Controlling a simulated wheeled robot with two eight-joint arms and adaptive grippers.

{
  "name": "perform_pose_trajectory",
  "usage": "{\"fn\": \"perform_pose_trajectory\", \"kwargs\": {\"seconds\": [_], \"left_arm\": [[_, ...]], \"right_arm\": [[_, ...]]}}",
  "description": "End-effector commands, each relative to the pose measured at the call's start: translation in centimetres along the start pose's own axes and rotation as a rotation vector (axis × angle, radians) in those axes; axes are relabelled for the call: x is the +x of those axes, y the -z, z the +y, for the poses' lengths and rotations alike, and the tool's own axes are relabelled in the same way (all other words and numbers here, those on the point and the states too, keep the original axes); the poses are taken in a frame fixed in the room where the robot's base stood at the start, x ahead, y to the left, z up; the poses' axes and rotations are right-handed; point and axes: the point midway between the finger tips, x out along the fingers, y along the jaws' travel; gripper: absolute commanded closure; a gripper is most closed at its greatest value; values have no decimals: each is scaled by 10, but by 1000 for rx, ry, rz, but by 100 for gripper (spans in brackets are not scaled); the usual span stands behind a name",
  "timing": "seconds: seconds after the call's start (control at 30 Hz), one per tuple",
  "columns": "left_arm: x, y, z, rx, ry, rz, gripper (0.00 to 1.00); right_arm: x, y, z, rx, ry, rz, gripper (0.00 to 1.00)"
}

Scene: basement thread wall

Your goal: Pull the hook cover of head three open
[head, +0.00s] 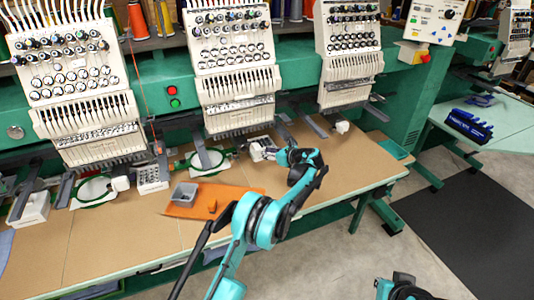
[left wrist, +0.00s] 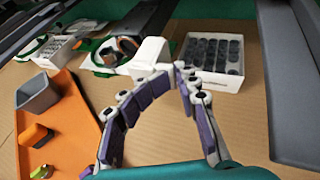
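A white hook cover (left wrist: 152,54) stands just beyond my left gripper's fingertips in the left wrist view. In the head view this cover (head: 257,151) is below the middle visible sewing head (head: 232,60), partly hidden by my wrist. No head number is readable. My left gripper (left wrist: 174,73) has purple-padded fingers arching towards each other, their tips close together near the cover's lower edge. I cannot tell whether they touch it. Nothing shows held between them. Other white covers are under the left head (head: 121,184) and the right head (head: 342,127). My right gripper is out of view.
A white box of dark bobbins (left wrist: 211,62) stands right of the cover, close to the fingers. A green hoop (left wrist: 108,53) lies left of it. An orange mat (left wrist: 75,118) carries a grey bin (left wrist: 38,94).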

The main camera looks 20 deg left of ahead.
Motion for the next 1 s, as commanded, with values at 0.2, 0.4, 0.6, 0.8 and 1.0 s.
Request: {"fn": "perform_pose_trajectory", "kwargs": {"seconds": [0.2,0.4,0.6,0.8,1.0], "left_arm": [[-5,1,-1,1,3,2,74],[-38,1,-1,2,5,2,74],[-82,0,0,1,3,1,74],[-110,-1,1,0,-1,0,74],[-119,-1,1,-1,-2,-1,74]], "right_arm": [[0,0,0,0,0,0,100],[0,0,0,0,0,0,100],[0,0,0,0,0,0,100],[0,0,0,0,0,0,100],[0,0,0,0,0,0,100]]}}
